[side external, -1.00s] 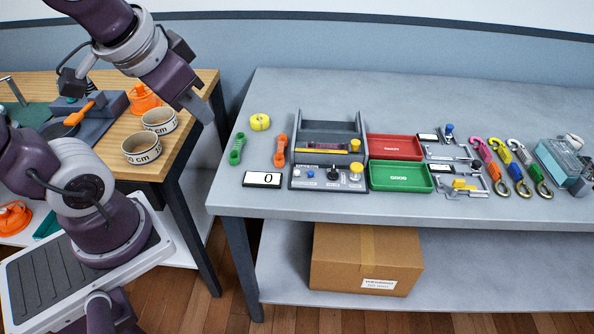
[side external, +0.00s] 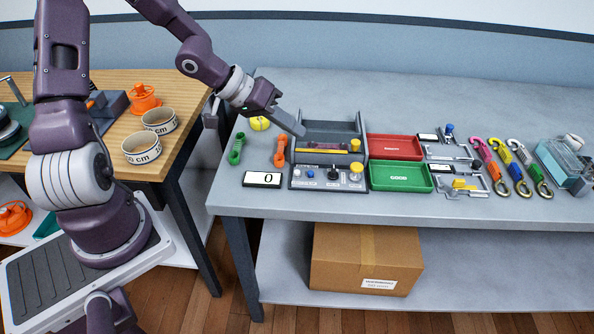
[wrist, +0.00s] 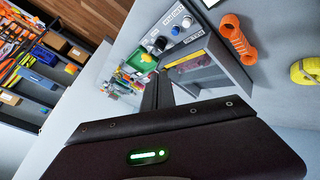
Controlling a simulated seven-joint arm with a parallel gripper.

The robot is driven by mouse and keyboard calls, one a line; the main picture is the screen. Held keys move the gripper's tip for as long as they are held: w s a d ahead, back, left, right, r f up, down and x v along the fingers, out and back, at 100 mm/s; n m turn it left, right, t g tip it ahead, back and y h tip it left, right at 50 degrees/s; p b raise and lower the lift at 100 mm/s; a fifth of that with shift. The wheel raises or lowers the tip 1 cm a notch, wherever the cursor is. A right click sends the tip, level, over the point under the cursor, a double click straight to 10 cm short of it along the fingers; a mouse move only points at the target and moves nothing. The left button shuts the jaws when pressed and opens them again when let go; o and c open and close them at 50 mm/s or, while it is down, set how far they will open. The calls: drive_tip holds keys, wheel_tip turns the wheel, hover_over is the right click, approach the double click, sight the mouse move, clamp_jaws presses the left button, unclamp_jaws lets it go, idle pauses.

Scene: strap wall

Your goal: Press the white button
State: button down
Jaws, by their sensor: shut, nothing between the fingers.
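The control panel (side external: 328,185) stands at the front of a grey unit on the grey table. It carries a blue button (side external: 310,173), a dark knob (side external: 333,174) and a yellow knob (side external: 356,167). My gripper (side external: 301,131) is shut and empty, above the unit's back left, apart from the panel. Its exact height is unclear.
A counter display reading 0 (side external: 262,179) lies left of the panel. Orange (side external: 280,150) and green (side external: 237,149) parts and a yellow roll (side external: 260,122) lie left of the unit. Red (side external: 420,147) and green (side external: 428,178) trays stand right. The table behind is clear.

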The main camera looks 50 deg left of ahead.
hover_over(293, 176)
drive_tip(key=shift+f, duration=4.4)
drive_tip(key=shift+f, duration=0.45)
drive_tip(key=shift+f, duration=0.4)
drive_tip(key=shift+r, duration=0.85)
drive_tip(key=shift+r, duration=0.1)
drive_tip(key=shift+r, duration=2.4)
